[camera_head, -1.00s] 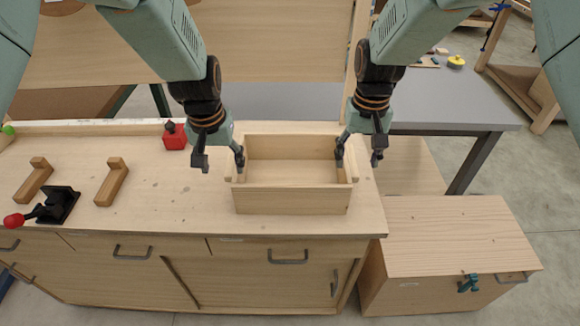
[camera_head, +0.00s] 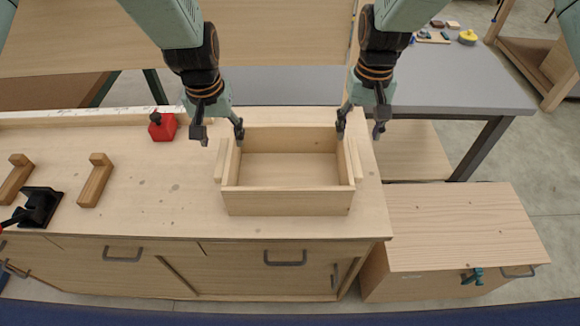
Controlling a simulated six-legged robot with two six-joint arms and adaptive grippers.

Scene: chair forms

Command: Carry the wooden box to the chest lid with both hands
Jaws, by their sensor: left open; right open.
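The open wooden box (camera_head: 288,203) stands upright on the workbench, near its right end, with a light wooden strip on each side. My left gripper (camera_head: 221,136) is open at the box's back left corner, one finger near the left wall. My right gripper (camera_head: 360,131) is open at the back right corner, one finger near the right wall. I cannot tell whether either finger touches the box. The chest lid (camera_head: 460,225) is the flat wooden top of the low chest on the floor to the right, below bench height, and it is bare.
The workbench (camera_head: 140,205) carries a red container (camera_head: 162,126), two wooden blocks and a black clamp on the left. A grey table (camera_head: 465,85) with small items stands behind. Floor is clear right of the chest.

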